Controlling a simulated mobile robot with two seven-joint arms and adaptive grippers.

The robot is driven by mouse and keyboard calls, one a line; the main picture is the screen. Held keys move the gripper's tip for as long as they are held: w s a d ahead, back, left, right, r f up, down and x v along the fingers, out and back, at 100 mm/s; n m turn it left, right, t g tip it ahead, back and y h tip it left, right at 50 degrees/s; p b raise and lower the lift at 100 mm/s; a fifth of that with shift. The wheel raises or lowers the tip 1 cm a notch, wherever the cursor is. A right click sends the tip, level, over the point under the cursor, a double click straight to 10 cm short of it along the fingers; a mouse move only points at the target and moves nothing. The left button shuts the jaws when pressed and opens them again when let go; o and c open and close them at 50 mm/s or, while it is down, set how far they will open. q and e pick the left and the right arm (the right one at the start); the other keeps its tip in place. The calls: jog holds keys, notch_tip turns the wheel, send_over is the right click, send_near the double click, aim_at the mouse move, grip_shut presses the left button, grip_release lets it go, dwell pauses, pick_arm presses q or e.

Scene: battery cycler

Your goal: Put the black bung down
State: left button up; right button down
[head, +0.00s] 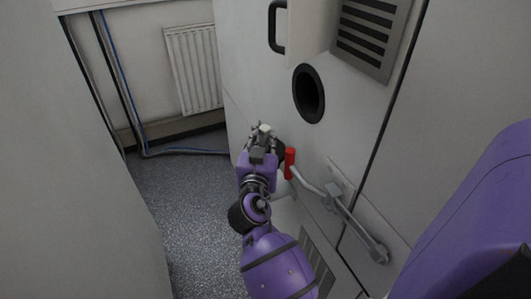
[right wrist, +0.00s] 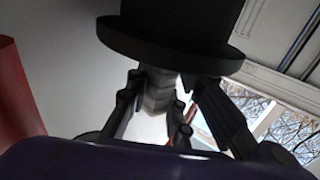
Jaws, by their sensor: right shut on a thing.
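My right gripper (head: 264,138) is in front of the pale cabinet, below and left of a round dark hole in it. It is shut on the black bung (right wrist: 172,28), which fills the top of the right wrist view as a dark cylinder with a wider flange. In the head view the bung (head: 281,148) shows only as a dark patch beside the gripper, mostly hidden. The gripper's fingers (right wrist: 160,105) meet the bung at its flange side in the right wrist view. My left gripper is not in view.
The round port (head: 309,93) is open and dark. A red-ended lever (head: 290,163) on a metal bar stands close right of my gripper. A black handle (head: 277,27) and louvred vent (head: 372,34) are above. Speckled floor (head: 190,185) is clear on the left; a radiator (head: 194,68) stands behind.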

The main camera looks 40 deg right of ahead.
jog(key=f, duration=0.5)
jog(key=shift+a+f+b, duration=0.2)
jog(key=shift+b, duration=0.1)
jog(key=shift+d+f, duration=0.2)
jog(key=shift+f, duration=0.2)
jog(key=shift+f, duration=0.2)
jog(key=c, duration=1.5)
grip_release()
jog(key=shift+c, duration=0.2)
